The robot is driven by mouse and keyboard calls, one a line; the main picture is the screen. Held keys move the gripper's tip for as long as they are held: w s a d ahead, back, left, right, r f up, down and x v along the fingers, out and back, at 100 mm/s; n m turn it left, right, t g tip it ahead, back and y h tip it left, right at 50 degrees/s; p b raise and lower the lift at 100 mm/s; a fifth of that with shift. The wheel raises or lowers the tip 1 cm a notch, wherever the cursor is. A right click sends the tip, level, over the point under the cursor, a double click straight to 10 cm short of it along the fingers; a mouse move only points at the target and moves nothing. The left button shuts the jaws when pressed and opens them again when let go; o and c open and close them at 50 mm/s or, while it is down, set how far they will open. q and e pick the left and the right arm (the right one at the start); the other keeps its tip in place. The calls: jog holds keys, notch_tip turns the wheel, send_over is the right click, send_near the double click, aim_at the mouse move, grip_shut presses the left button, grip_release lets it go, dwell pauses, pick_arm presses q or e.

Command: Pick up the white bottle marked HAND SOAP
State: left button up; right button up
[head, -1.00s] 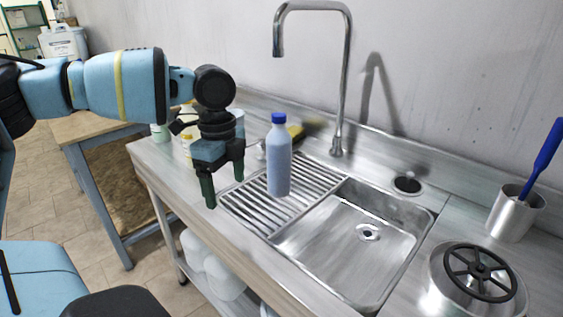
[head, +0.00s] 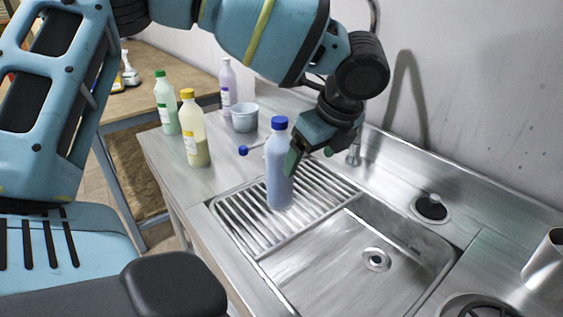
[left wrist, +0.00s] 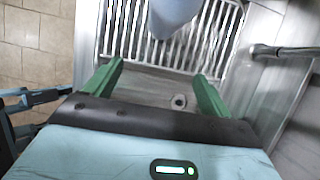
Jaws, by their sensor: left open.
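A pale blue bottle with a blue cap (head: 280,180) stands upright on the ribbed drainboard. I see no lettering on it, and no bottle marked HAND SOAP can be read in view. My left gripper (head: 310,157) is open, just right of this bottle's upper part, and one finger overlaps it in the head view. In the left wrist view the open green fingers (left wrist: 158,72) have nothing between them. Part of the pale blue bottle (left wrist: 172,14) shows beyond them at the top edge. My right gripper is not in view.
Left of the drainboard stand a green bottle (head: 166,108), a yellow-capped bottle (head: 194,135), a lilac bottle (head: 228,85) and a grey cup (head: 244,118). The sink basin (head: 345,265) is empty. The tap (head: 354,155) rises behind my gripper.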

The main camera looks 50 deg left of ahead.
aim_at(278, 136)
pick_arm(q)
jog(key=a, duration=0.5)
jog(key=shift+w+a+p, duration=0.25)
jog(key=shift+a+p, duration=0.05)
jog(key=shift+a, duration=0.05)
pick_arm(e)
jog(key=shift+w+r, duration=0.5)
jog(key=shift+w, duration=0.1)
pick_arm(q)
jog(key=shift+a, duration=0.1)
jog(key=shift+a+r, duration=0.1)
jog(key=shift+a, duration=0.3)
jog(key=a, duration=0.2)
jog(key=a+p, duration=0.1)
jog(key=a, duration=0.1)
jog(key=shift+w+f, duration=0.2)
jog(key=shift+f, duration=0.15)
jog(key=shift+a+f, duration=0.15)
jog(key=shift+f, duration=0.1)
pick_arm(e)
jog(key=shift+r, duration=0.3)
pick_arm(q)
jog(key=c, duration=0.4)
grip_shut()
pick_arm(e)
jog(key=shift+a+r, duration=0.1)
